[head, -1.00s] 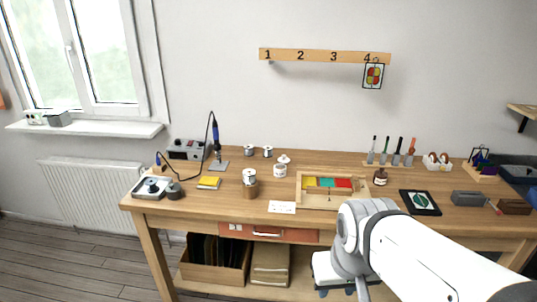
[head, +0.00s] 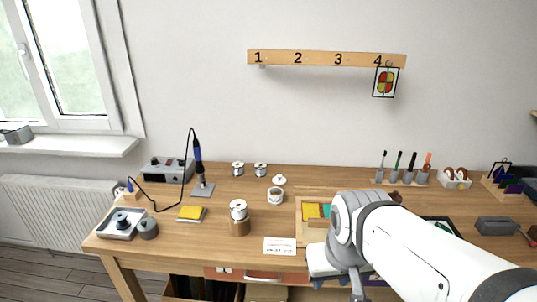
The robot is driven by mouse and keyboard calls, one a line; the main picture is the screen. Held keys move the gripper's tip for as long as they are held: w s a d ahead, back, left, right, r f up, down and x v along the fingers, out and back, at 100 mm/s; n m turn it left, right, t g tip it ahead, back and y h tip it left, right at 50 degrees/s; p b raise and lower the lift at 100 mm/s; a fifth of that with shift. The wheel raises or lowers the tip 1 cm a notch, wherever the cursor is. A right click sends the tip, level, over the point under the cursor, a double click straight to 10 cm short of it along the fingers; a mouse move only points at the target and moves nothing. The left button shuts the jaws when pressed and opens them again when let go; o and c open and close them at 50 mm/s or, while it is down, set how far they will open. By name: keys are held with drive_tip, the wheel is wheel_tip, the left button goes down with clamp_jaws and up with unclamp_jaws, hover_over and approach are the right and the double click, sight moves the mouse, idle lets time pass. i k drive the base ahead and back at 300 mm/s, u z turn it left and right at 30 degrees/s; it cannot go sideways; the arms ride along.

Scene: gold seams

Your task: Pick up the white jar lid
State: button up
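A white lid with a small knob (head: 278,180) lies on the workbench, just behind a small white jar (head: 276,196) with a dark marking on its front. The jar looks open at the top. My gripper (head: 340,284) is low at the bottom edge of the head view, right of and nearer than the jar, well apart from the lid. My wrist hides most of it, so its fingers and anything between them cannot be made out.
A copper-coloured pot with a white-topped tin (head: 239,222) stands left of the jar. Two small tins (head: 260,170) stand behind it. A wooden tray (head: 301,230) with coloured pieces is partly behind my arm. A soldering iron in its stand (head: 199,165) is at left.

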sight(279, 180)
drive_tip(key=i, duration=0.95)
drive_tip(key=u, duration=0.05)
